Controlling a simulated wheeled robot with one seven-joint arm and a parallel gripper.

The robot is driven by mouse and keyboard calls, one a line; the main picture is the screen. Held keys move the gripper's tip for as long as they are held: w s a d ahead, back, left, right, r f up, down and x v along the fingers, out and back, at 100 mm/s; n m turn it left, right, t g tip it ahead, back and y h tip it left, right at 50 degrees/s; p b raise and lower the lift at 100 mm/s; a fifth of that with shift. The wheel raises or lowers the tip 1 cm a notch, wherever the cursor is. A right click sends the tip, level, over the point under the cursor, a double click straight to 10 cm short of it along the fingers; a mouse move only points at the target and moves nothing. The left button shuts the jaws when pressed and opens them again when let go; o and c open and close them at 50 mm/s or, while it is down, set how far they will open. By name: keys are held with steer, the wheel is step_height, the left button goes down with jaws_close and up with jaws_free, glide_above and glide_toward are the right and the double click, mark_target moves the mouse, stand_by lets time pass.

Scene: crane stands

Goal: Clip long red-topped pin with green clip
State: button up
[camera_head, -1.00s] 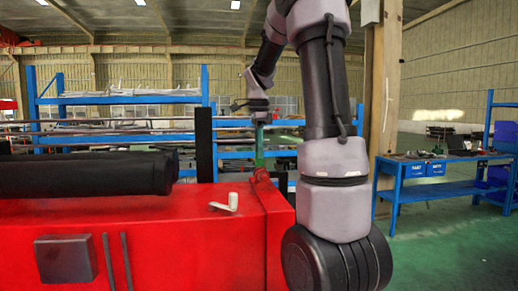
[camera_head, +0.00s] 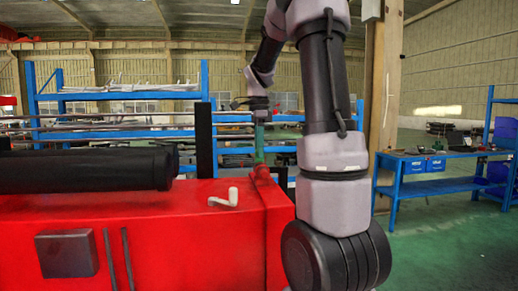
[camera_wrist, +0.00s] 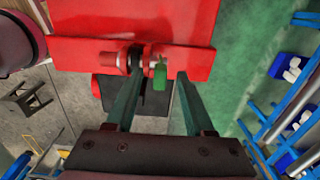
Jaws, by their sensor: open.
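In the wrist view, my gripper (camera_wrist: 159,78) is open, with one dark green finger on each side. A small green clip (camera_wrist: 160,77) hangs between the fingertips, apart from both in this view. Beside it, a red cylindrical piece with a black ring (camera_wrist: 112,62) lies along the edge of the red metal body; I cannot tell whether this is the long red-topped pin. In the head view, my gripper (camera_head: 259,152) points down just above the red part (camera_head: 262,173) at the far corner of the red body. The clip is not distinguishable there.
Blue shelving (camera_head: 180,94) with long rods stands behind. A blue workbench (camera_head: 430,183) is at right, with open green floor before it.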

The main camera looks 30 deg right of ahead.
steer(key=shift+r, duration=2.5)
step_height(320, 180, up, 11)
steer(key=s+a+f+n+t, duration=0.2)
steer(key=s+a+f+n, duration=0.2)
steer(key=s+n, duration=0.1)
steer(key=s+a+f+n+t+y, duration=0.1)
steer(key=s+a+f+n+t, duration=0.1)
steer(key=s+a+n, duration=0.3)
steer(key=s+a+f+n+t+y, duration=0.1)
steer(key=s+a+f+n+t, duration=0.2)
steer(key=s+n, duration=0.4)
step_height(320, 180, down, 3)
steer(key=s+a, duration=0.1)
steer(key=s, duration=0.1)
steer(key=shift+s+a+r, duration=0.2)
steer(key=shift+s, duration=0.1)
